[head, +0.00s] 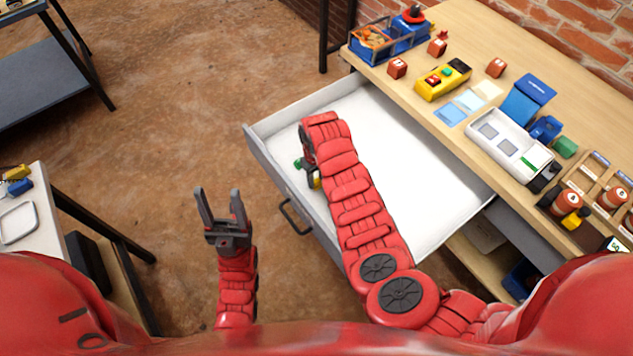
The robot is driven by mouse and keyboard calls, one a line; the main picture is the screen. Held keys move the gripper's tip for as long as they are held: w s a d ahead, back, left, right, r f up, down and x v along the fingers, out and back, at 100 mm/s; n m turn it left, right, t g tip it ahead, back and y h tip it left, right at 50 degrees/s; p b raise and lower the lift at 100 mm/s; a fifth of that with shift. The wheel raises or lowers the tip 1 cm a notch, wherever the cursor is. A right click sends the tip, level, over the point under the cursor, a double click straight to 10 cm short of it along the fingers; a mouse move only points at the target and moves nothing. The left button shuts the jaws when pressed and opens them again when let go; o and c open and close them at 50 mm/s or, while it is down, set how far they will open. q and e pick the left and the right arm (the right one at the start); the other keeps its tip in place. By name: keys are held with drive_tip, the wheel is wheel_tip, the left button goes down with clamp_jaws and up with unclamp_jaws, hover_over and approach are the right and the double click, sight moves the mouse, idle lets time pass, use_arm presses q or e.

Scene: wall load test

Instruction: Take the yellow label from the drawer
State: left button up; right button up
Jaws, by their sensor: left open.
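The open drawer (262,143) has grey walls and a white inside, and it sticks out from under the wooden bench. My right arm reaches over it. My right gripper (308,165) is low in the drawer's left part, mostly hidden by its own wrist, so its fingers cannot be read. A small yellow thing (315,180) shows beside it, perhaps the yellow label, partly covered. A small green thing (298,163) lies just left of it. My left gripper (220,205) is open and empty, above the floor, left of the drawer and apart from it.
The bench top (420,110) holds a yellow device (443,79), a white case (508,143), blue bins (372,45) and several small red blocks. The drawer handle (294,217) faces the floor side. A white table (45,205) stands at the left. The floor between is clear.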

clamp_jaws()
